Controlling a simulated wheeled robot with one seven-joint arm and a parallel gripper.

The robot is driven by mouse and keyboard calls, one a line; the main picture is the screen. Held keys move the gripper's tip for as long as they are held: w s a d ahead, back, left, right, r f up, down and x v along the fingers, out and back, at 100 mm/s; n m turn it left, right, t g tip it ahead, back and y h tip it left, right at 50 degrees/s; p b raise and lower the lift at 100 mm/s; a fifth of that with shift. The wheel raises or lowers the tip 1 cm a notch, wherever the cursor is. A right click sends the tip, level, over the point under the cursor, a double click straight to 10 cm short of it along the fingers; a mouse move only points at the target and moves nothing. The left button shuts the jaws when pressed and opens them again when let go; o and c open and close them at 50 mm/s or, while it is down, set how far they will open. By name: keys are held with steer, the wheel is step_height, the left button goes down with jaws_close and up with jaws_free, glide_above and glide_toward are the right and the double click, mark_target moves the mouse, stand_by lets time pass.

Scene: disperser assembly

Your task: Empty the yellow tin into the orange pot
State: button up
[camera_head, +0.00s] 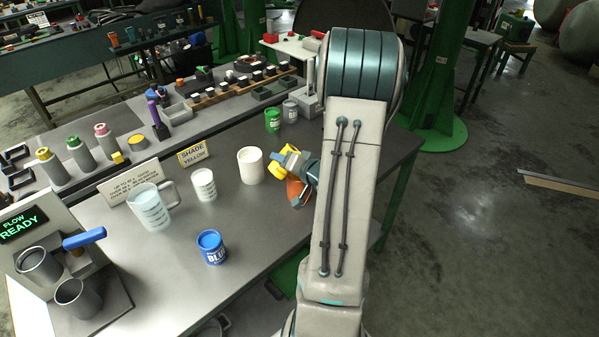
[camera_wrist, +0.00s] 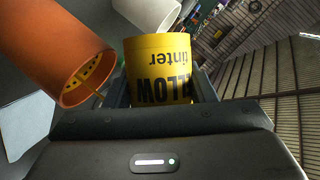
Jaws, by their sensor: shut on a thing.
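The yellow tin (camera_wrist: 160,75) is between the fingers of my gripper (camera_wrist: 163,92), its lettering upside down in the wrist view. In the head view the tin (camera_head: 281,163) is tilted, held by my gripper (camera_head: 297,163) above the bench. The orange pot (camera_wrist: 40,45) is close to the left of the tin in the wrist view. A yellow patch with dark spots and a thin yellow streak show at its near end. In the head view the orange pot (camera_head: 295,191) is just below the tin, partly hidden by my gripper and arm.
A white pot (camera_head: 250,168) stands left of the tin. A white cup (camera_head: 203,185), a measuring jug (camera_head: 149,207) and a blue tin (camera_head: 211,247) stand further left. A green tin (camera_head: 272,120) and a grey tin (camera_head: 290,111) are behind. The bench front is clear.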

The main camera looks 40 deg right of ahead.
steer(key=shift+r+m+y+p, duration=0.35)
steer(key=shift+m+p, duration=0.15)
steer(key=shift+p, duration=0.2)
stand_by(1.5)
steer(key=shift+f+m+t+y, duration=0.35)
steer(key=shift+m+t, duration=0.05)
steer(key=shift+m, duration=0.2)
stand_by(2.1)
steer(key=shift+d+r+m+t+y+p, duration=0.1)
steer(key=shift+r+m+t+y+p, duration=0.2)
steer(key=shift+m+p, duration=0.35)
stand_by(2.5)
